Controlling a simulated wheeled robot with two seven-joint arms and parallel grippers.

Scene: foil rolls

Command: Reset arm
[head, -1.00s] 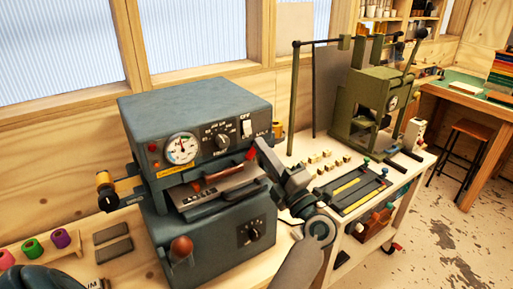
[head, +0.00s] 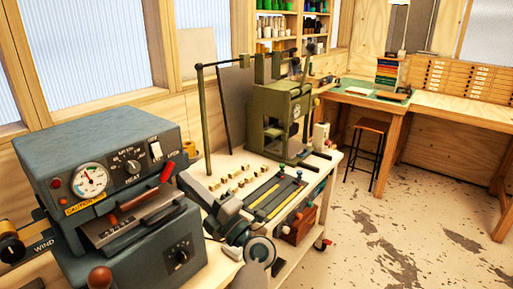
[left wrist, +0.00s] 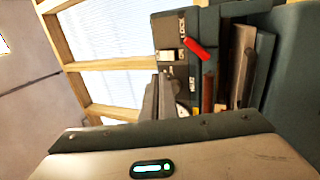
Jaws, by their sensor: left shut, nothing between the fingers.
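My left gripper (head: 185,181) is in the head view, at the right side of the blue-grey foil machine (head: 90,140). It is shut and empty. Its fingers lie close to the machine's red-tipped lever (head: 166,172) in the picture; I cannot tell whether they touch. In the left wrist view the grey fingers (left wrist: 158,98) point towards the machine's front panel, with the red lever tip (left wrist: 197,43) beyond. My right gripper is not in view.
A white-topped bench (head: 215,165) holds small brass blocks (head: 240,180), a tray with yellow strips (head: 275,197) and a green press (head: 280,120). A stool (head: 370,135) and a wooden desk (head: 450,112) stand behind. The floor at right is clear.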

